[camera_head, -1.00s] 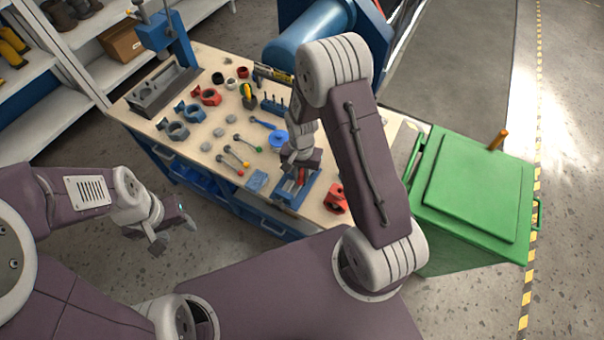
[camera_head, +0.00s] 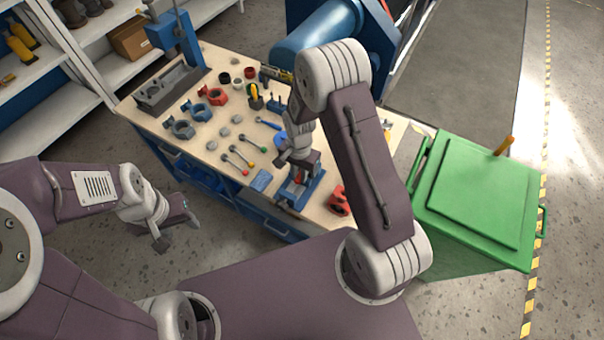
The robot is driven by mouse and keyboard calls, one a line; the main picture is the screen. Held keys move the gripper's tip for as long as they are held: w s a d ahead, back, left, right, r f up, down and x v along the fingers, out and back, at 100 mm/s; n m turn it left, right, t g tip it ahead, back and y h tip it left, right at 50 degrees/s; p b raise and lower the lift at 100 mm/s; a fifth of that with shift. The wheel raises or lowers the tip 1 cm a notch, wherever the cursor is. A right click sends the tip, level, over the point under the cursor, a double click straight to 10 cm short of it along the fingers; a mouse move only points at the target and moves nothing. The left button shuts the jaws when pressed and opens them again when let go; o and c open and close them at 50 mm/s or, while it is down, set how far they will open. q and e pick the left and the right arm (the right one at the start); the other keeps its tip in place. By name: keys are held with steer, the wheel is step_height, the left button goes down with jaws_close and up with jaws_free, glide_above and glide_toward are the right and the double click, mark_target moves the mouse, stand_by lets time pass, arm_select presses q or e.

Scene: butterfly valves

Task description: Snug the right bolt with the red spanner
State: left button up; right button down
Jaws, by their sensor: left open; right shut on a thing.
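My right gripper (camera_head: 298,165) points down over a blue fixture (camera_head: 312,190) at the near edge of the workbench. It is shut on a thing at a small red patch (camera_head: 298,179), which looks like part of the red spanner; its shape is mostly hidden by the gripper. I cannot make out the right bolt, or whether the spanner touches it. My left gripper (camera_head: 178,232) is open and empty, in the air in front of the bench, well away from the fixture.
The workbench (camera_head: 215,170) holds grey, blue and red valve bodies (camera_head: 212,95), several ball-ended rods (camera_head: 238,160) and a blue handle (camera_head: 268,124). A red part (camera_head: 339,203) lies right of the fixture. A green bin (camera_head: 475,200) stands at the right.

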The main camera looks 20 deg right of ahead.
steer(key=shift+w, duration=0.15)
steer(key=shift+w+a+m, duration=0.4)
steer(key=shift+m, duration=0.2)
steer(key=shift+w+a+m, duration=0.3)
steer(key=shift+w+m, duration=0.15)
steer(key=shift+m, duration=0.15)
steer(key=shift+w, duration=0.1)
stand_by(0.3)
steer(key=shift+w+a+r+m, duration=0.1)
steer(key=shift+w+a+m, duration=0.15)
steer(key=shift+w+m, duration=0.25)
